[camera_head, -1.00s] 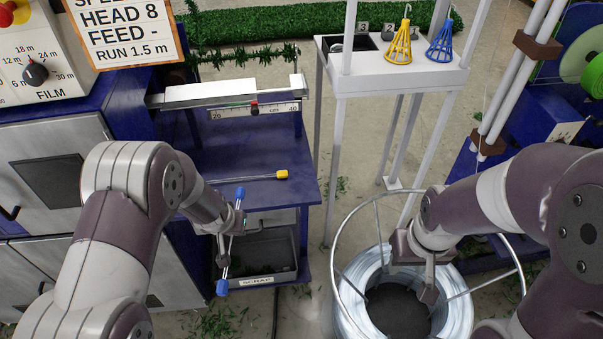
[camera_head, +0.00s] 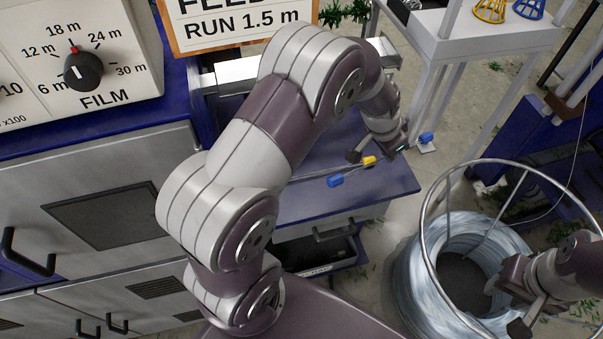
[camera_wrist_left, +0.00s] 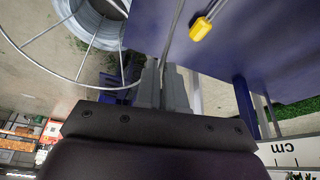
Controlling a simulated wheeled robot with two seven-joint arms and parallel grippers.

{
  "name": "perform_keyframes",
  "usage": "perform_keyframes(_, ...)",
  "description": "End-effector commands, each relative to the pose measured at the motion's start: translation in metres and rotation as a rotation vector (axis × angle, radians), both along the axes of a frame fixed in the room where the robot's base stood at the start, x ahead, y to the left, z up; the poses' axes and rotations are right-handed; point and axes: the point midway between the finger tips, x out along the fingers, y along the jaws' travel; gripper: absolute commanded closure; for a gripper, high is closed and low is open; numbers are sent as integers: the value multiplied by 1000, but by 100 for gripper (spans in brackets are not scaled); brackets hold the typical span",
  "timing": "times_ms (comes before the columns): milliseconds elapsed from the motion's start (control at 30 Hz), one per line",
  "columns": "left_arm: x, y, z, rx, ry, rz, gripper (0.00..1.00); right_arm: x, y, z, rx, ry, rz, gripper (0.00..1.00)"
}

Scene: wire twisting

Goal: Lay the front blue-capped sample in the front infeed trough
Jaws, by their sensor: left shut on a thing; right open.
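The blue-capped sample is held by my left gripper (camera_head: 378,153). One blue cap (camera_head: 335,180) is at its lower left, the other blue cap (camera_head: 426,138) at its upper right; the middle is hidden by the gripper. In the left wrist view a thin grey rod runs up from the closed fingers (camera_wrist_left: 165,85). The yellow-capped sample (camera_head: 369,162) shows only its cap beside the left gripper; the cap also shows in the left wrist view (camera_wrist_left: 201,28). A pale metal trough (camera_head: 235,70) is mostly hidden behind my left arm. My right gripper (camera_head: 525,315) is open and empty near the wire coil.
The blue bench top (camera_head: 390,182) has bare room at its right front. A wire coil (camera_head: 480,225) with a ring guard stands right of the bench. A white stand (camera_head: 450,45) holds yellow and blue cone-shaped cages. A film dial (camera_head: 83,70) is at left.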

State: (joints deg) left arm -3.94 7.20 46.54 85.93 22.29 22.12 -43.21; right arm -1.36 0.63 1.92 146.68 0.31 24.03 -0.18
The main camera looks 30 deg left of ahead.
Motion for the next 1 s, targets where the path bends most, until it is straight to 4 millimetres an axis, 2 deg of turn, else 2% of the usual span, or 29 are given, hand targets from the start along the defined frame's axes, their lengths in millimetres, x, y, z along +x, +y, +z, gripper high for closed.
perform_keyframes(33, 6, -12, -7, -7, -9, -80, 100, 0, -1, -25, 0, 0, -1, 57)
perform_keyframes(100, 9, -22, 3, -13, -16, -171, 100, 0, -1, -31, 0, 0, -1, 57)
perform_keyframes(167, 7, -19, 4, -16, -17, -211, 100, 0, -1, -33, 0, 0, -1, 57)
perform_keyframes(233, 1, -4, -2, -18, -17, -219, 100, 0, -1, -33, 0, 0, -1, 57)
perform_keyframes(400, -17, 44, -33, -18, -16, -215, 100, 0, -1, -38, 0, -1, 0, 57)
perform_keyframes(533, -26, 70, -49, -17, -18, -217, 100, 0, -1, -40, 0, -1, 0, 57)
perform_keyframes(667, -30, 79, -59, -17, -17, -220, 100, 0, -1, -41, 0, -1, -1, 57)
perform_keyframes(833, -31, 79, -91, -17, -15, -223, 100, 0, -1, -45, 0, -1, -1, 57)
perform_keyframes(1000, -30, 80, -96, -15, -19, -222, 100, 0, -1, -45, 0, -1, -1, 57)
